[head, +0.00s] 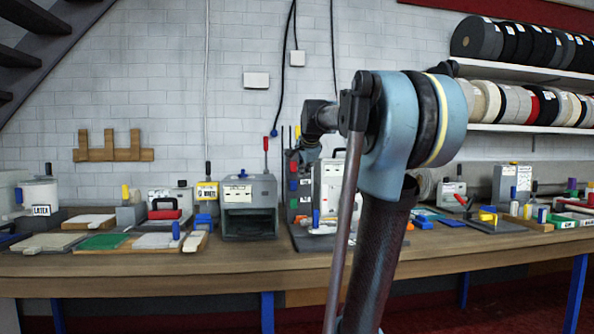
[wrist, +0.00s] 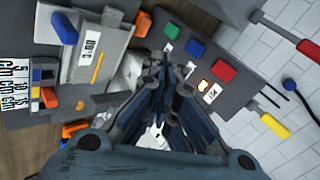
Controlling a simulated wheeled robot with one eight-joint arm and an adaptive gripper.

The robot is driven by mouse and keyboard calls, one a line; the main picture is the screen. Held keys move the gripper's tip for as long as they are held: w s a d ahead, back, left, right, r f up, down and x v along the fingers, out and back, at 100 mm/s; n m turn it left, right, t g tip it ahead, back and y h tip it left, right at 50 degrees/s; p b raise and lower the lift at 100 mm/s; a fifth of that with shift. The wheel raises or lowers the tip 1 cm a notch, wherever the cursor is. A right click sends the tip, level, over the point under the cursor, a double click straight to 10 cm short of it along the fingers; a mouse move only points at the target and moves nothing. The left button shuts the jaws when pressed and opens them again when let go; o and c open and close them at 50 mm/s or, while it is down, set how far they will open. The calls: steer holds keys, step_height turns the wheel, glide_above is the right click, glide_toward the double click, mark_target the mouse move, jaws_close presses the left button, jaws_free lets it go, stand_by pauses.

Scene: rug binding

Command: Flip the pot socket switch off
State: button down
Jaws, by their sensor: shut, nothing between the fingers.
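A dark upright panel (wrist: 232,88) with red, blue and green blocks fills the upper right of the wrist view. I cannot read which one is the pot socket switch. My gripper (wrist: 161,68) is shut and empty, its tips in front of the panel's lower-left edge; contact is unclear. In the head view the panel (head: 293,200) is partly hidden by my arm.
A grey open-fronted machine (head: 250,222) stands left of the panel. A latex pot (head: 40,192) is at the bench's left end. A labelled white device (wrist: 88,48) lies close left of my gripper. Red and yellow handles (wrist: 275,125) stick out to the right.

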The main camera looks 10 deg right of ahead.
steer(key=w+r+m+t, duration=0.1)
steer(key=w+r+m, duration=0.2)
steer(key=w+r, duration=0.4)
steer(key=shift+d, duration=0.1)
glide_toward(294, 167)
step_height(294, 167, down, 5)
steer(key=w+d, duration=0.1)
steer(key=w, duration=0.2)
steer(key=shift+w+f, duration=0.3)
steer(key=shift+w, duration=0.55)
steer(key=shift+t, duration=0.3)
